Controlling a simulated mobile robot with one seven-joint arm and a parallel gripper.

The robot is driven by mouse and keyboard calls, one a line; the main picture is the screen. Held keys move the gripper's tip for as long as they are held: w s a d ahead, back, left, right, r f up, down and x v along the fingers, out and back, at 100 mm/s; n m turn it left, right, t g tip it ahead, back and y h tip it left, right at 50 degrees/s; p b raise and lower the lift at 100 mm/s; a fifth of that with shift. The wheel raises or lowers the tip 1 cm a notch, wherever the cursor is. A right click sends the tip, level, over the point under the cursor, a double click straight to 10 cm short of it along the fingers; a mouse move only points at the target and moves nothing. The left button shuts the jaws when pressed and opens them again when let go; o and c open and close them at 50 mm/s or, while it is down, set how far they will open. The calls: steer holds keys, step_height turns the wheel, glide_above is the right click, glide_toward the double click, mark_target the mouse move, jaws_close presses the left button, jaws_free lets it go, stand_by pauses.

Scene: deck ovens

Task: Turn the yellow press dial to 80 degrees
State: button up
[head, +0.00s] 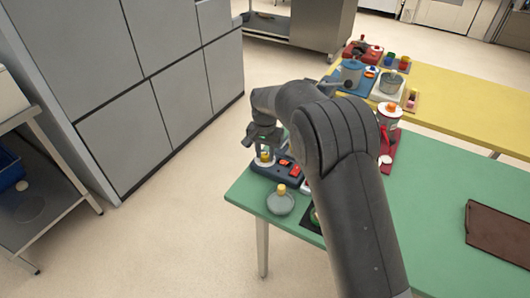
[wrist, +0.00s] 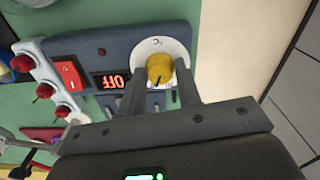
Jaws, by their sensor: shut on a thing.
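The yellow press dial (wrist: 160,69) sits on a white round scale plate on a dark blue-grey control panel (wrist: 118,48). Beside it a small display (wrist: 110,81) shows orange characters that read OFF, upside down in the wrist view. In the head view the dial (head: 265,157) shows at the panel's left end, under my gripper (head: 262,148). In the wrist view my gripper (wrist: 160,78) has its two fingers on either side of the dial, shut on it. The fingers hide part of the scale plate, so the dial's angle is hard to read.
A red rocker switch (wrist: 69,75) is on the panel. A white strip with red knobs (wrist: 43,90) lies alongside. On the green table (head: 430,190), a grey round pot with a yellow knob (head: 281,201) stands near the front edge. A brown tray (head: 498,232) lies at the right.

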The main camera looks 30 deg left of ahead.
mark_target(265, 155)
stand_by(0.4)
steer(key=o, duration=1)
steer(key=shift+c, duration=0.2)
step_height(265, 155, up, 11)
steer(key=shift+f, duration=0.1)
